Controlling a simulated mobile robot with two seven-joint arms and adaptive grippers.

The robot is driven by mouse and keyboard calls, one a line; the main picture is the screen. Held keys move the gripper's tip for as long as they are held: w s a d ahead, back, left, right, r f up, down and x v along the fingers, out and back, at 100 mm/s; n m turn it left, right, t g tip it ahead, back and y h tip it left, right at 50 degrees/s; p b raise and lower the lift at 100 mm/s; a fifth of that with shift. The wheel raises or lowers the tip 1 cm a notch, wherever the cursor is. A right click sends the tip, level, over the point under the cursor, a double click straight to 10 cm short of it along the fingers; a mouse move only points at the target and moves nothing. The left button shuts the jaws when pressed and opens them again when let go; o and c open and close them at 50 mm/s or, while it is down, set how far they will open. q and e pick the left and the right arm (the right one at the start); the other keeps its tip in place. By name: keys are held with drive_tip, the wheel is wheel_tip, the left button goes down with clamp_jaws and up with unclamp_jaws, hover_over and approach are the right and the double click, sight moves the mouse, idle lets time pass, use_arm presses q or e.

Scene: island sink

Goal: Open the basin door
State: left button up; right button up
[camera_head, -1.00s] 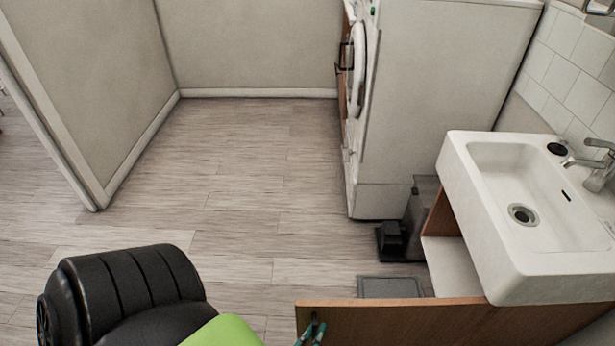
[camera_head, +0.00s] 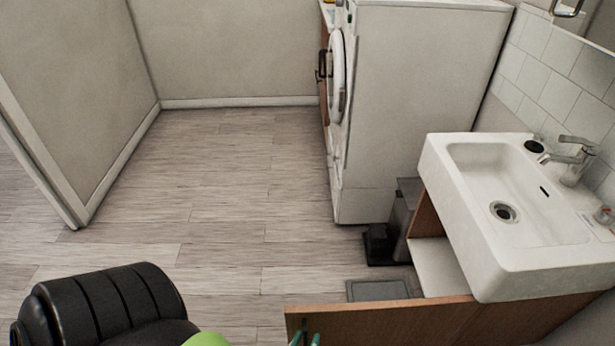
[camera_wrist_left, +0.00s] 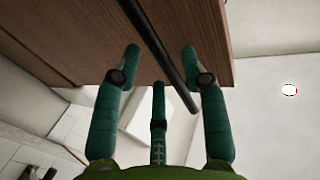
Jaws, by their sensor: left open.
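The brown wooden basin door (camera_head: 375,325) stands swung out from the cabinet under the white basin (camera_head: 530,255). The open compartment with its white bottom (camera_head: 440,268) shows behind it. My left gripper (camera_head: 305,340) is at the door's free end at the bottom of the head view, mostly cut off. In the left wrist view its green fingers (camera_wrist_left: 163,62) are open, with the dark bar handle (camera_wrist_left: 158,45) running between them. The door panel (camera_wrist_left: 80,35) lies just beyond the fingertips. Contact with the handle cannot be told. My right gripper is not in view.
A white washing machine (camera_head: 410,110) stands behind the basin. A black and grey bin (camera_head: 380,243) and a flat grey plate (camera_head: 377,290) are on the floor near the cabinet. The wooden floor (camera_head: 200,200) is clear to the left. A grey wall (camera_head: 60,80) stands at far left.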

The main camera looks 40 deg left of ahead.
use_arm(q)
drive_tip(key=v, duration=0.8)
drive_tip(key=shift+d, duration=0.15)
